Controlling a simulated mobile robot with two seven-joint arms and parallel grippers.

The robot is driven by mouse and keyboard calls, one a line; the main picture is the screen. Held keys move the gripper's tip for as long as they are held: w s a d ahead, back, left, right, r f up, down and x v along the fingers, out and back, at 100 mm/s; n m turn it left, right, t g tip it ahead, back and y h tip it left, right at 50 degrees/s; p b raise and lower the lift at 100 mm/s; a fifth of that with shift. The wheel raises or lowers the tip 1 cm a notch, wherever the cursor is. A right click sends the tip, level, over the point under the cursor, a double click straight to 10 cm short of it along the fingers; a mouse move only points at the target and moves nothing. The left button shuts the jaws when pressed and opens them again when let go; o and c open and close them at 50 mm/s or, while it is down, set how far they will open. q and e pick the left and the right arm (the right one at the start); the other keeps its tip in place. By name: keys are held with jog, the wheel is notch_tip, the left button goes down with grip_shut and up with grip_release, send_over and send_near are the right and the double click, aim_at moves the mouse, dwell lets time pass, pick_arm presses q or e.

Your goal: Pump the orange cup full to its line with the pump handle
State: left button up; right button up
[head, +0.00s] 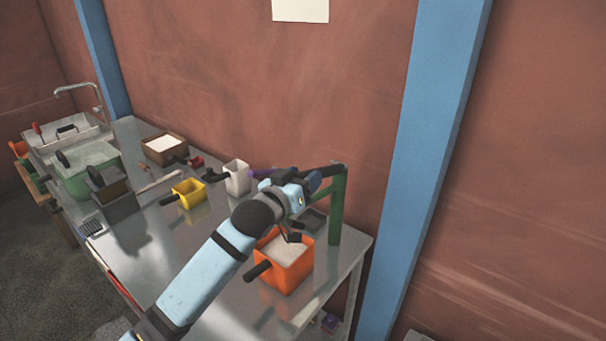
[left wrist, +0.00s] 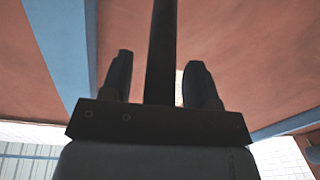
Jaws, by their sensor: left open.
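The orange cup (head: 292,275) stands on the steel table at the foot of a green post (head: 337,212). White powder (head: 287,247) shows inside it. I cannot make out a fill line. Its dark handle points to the lower left. My left gripper (head: 318,178) is above and behind the cup, by the post's top. In the left wrist view my left gripper (left wrist: 161,85) is open, with a finger on each side of a dark bar, which looks like the pump handle (left wrist: 161,45). I cannot tell whether the fingers touch it. My right gripper is out of view.
A yellow cup (head: 189,192), a white cup (head: 237,178) and a brown box with white contents (head: 164,149) stand further left. A green bin (head: 90,170) and a sink (head: 68,138) are beyond. A blue pillar (head: 425,150) rises right of the table.

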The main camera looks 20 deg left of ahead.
pick_arm(q)
jog(key=shift+w, duration=0.1)
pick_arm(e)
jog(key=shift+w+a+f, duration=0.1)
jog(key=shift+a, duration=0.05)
